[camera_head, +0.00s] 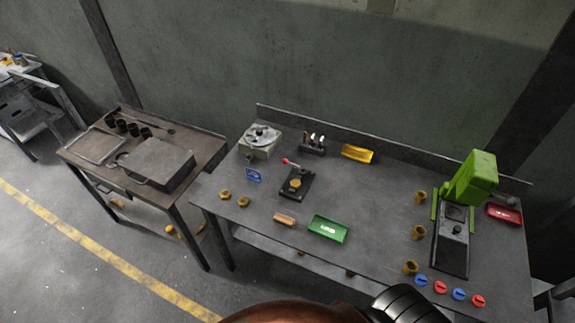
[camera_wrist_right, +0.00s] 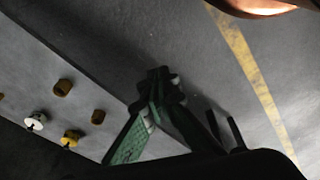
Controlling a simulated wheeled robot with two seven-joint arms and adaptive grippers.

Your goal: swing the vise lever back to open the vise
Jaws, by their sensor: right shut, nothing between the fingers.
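The vise (camera_head: 296,186) is a small dark fixture on the left half of the workbench, with a round brass-coloured piece in its middle. Its lever (camera_head: 286,161) has a red knob and points toward the back left; whether the jaws grip the brass piece is too small to tell. My right gripper (camera_wrist_right: 159,84) shows in the right wrist view with its green fingers together at the tips and nothing between them. It is over the bench's edge and the floor, away from the vise, which is not in that view. My left gripper is not in view.
A green press (camera_head: 471,179) stands at the right.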

